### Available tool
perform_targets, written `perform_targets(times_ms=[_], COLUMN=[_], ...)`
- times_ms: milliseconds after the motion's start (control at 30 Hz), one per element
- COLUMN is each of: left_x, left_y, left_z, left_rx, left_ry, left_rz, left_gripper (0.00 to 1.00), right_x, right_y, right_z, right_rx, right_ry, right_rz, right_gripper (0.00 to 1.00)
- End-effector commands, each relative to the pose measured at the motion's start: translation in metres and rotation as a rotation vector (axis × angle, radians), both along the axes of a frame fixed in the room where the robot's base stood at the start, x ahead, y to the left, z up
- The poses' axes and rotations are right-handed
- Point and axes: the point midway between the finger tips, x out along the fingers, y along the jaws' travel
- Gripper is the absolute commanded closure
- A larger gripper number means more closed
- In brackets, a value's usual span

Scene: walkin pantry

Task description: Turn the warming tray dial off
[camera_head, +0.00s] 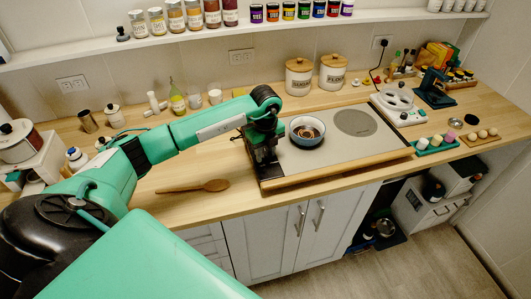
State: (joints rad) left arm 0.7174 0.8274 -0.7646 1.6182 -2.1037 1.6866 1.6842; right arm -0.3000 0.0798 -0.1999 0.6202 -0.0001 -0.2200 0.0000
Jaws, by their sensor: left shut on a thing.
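The warming tray (320,161) is a wide, flat grey plate on the wooden counter, with a wooden front edge and a dark strip at its left end. My left gripper (266,176) points down at that dark left end and is shut there on what appears to be the dial. The gripper hides the dial, so its setting cannot be seen. My right gripper is not in view.
A blue bowl (294,137) stands on the tray's left part, beside a dark round plate mark (355,122). A wooden spoon (210,186) lies on the counter left of the tray. Two lidded canisters (299,78) stand behind. The front-left counter is mostly clear.

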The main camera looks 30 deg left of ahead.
Motion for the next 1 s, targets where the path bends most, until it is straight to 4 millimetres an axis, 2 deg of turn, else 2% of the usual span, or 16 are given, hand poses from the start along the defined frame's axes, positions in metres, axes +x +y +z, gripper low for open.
perform_targets(times_ms=[300,800,833,933,1000], left_x=[0.0016,0.0016,0.0016,0.0014,0.0011], left_y=[0.0009,0.0008,0.0008,0.0007,0.0005], left_z=[0.0024,0.0027,0.0027,0.0023,0.0019], left_rx=[0.0,0.0,0.0,0.0,-0.001], left_ry=[-0.007,-0.006,-0.005,-0.005,-0.004], left_rz=[0.11,0.128,0.128,0.128,0.127], left_gripper=[0.89,0.89,0.64,0.45,0.44], right_x=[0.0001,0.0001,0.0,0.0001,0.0], right_y=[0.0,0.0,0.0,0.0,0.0], right_z=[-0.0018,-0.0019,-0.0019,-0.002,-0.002], right_rx=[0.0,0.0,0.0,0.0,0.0], right_ry=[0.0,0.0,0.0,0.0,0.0], right_rz=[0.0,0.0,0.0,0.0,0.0], right_gripper=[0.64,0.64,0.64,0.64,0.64])
